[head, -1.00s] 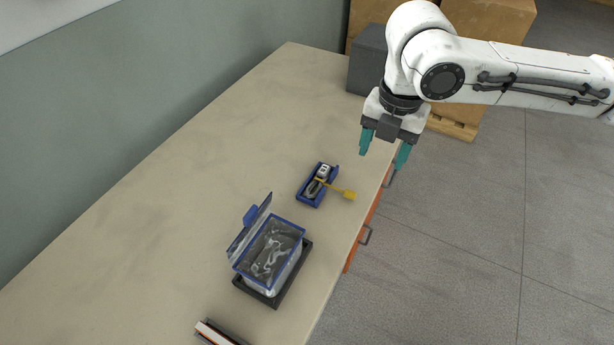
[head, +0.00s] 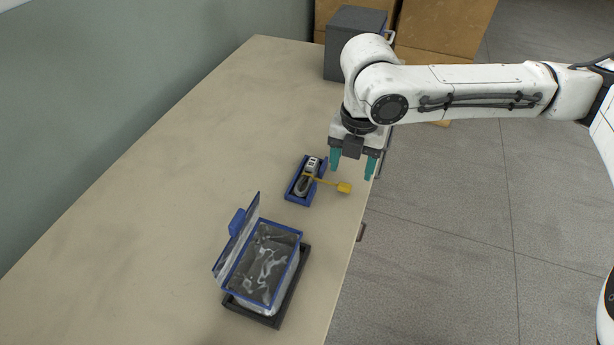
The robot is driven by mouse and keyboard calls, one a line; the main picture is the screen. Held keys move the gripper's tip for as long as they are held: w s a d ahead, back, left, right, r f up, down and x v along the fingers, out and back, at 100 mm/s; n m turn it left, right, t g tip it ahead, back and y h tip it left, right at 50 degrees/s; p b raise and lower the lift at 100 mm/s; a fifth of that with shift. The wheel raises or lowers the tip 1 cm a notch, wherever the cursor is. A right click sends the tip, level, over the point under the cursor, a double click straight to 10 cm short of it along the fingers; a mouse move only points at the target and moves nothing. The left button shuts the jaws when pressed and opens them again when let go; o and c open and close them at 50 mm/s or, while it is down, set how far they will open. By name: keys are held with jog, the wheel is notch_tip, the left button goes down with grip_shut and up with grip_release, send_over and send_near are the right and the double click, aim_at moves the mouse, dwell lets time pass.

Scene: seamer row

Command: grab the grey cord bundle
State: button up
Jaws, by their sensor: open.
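The grey cord bundle (head: 304,186) lies in a small blue tray (head: 296,202) on the bench, with a pale block-like end at the far side. A yellow strap crosses it and ends in a yellow tag (head: 344,188) that hangs out over the tray's right side. My gripper (head: 353,169) has teal fingers, points down and is open and empty. In the picture it is just right of and a little above the tray, apart from the bundle. Its exact height over the bench is hard to tell.
A clear blue-rimmed bin (head: 264,262) with its lid (head: 238,238) raised stands on a dark base (head: 290,295) nearer than the tray. A dark grey box (head: 350,45) stands at the bench's far end, with cardboard boxes (head: 447,30) behind. The bench's left side is clear.

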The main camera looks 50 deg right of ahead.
aim_at(345, 185)
jog(key=shift+w+a+f, duration=0.1)
jog(key=shift+w+f, duration=0.05)
jog(key=shift+f, duration=1.3)
jog(key=shift+w+a+f, duration=0.1)
jog(key=shift+w+f, duration=0.05)
jog(key=shift+f, duration=1.25)
jog(key=shift+c, duration=0.3)
grip_shut()
